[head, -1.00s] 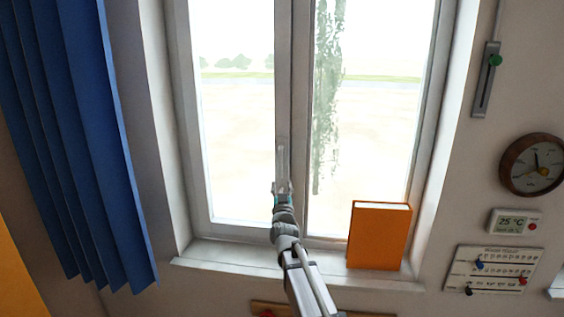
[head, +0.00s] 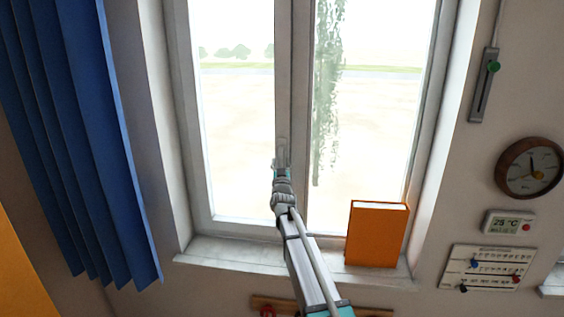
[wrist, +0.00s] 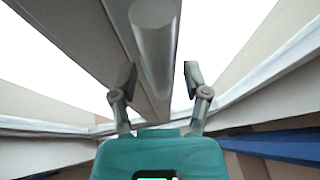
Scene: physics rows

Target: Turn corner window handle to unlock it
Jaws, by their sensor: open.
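The window handle (wrist: 152,40) is a grey rounded bar on the middle frame post of the window. In the wrist view it reaches down between the two fingers of my gripper (wrist: 159,78), with a visible gap on each side. My gripper is open and its fingers straddle the bar without closing on it. In the head view my gripper (head: 282,174) is in front of the middle post (head: 292,80), and it hides most of the handle. Whether the fingers touch the handle cannot be told.
An orange book (head: 376,238) stands on the window sill (head: 232,254) right of my arm. A blue curtain (head: 80,140) hangs on the left. A clock (head: 530,168), a thermometer display (head: 508,223) and a calendar board (head: 488,268) are on the right wall.

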